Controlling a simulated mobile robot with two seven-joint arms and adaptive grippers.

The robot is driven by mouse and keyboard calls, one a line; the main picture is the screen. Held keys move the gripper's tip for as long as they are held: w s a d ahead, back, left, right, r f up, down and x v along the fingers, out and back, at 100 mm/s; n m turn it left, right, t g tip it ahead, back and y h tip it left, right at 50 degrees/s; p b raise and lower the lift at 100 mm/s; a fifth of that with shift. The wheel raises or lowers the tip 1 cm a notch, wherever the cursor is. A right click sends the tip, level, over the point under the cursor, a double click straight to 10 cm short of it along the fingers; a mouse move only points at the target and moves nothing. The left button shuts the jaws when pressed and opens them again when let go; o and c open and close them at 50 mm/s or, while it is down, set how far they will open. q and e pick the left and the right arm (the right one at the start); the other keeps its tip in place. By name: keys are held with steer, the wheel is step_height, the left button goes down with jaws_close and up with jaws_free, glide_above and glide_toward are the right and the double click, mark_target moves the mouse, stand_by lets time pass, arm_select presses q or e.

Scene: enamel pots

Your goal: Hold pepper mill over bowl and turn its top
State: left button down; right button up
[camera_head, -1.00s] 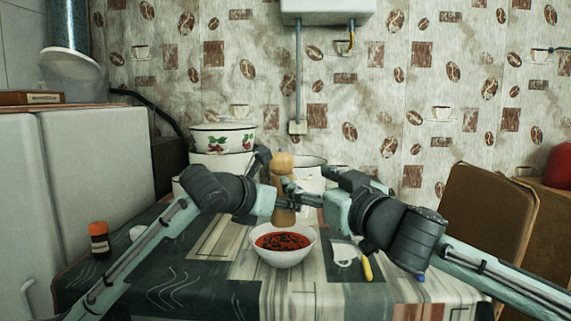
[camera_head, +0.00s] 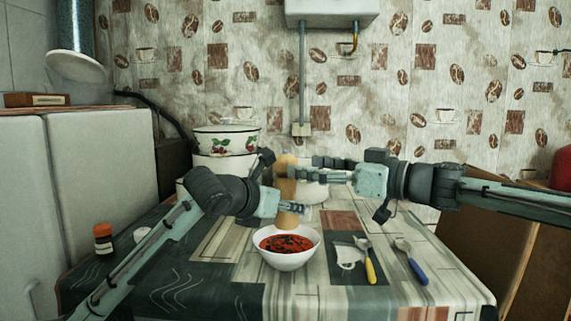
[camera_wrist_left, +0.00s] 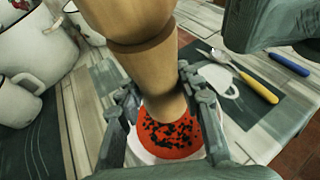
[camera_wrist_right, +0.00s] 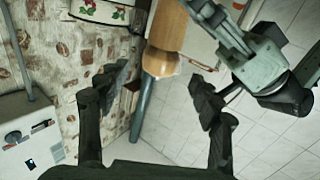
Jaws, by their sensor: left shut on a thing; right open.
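The wooden pepper mill (camera_head: 286,191) stands upright in the air, just behind and above the white bowl (camera_head: 287,262) of red soup with dark bits. My left gripper (camera_head: 291,208) is shut around the mill's lower body. In the left wrist view the mill (camera_wrist_left: 152,65) passes between the left fingers (camera_wrist_left: 158,100), with the bowl (camera_wrist_left: 143,153) below. My right gripper (camera_head: 300,168) is open at the height of the mill's top and partly covers it. In the right wrist view the mill's rounded head (camera_wrist_right: 163,64) shows between the open fingertips (camera_wrist_right: 158,77); contact cannot be told.
A yellow-handled spoon (camera_head: 370,270) and a blue-handled spoon (camera_head: 416,270) lie right of the bowl. An orange-capped jar (camera_head: 103,240) stands at the table's left. A cherry-decorated enamel pot (camera_head: 227,140) and other white pots stand behind. The table's front is clear.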

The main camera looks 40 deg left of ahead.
mark_target(285, 163)
steer(key=a, duration=0.6)
steer(key=shift+a, duration=0.15)
steer(key=c, duration=1.2)
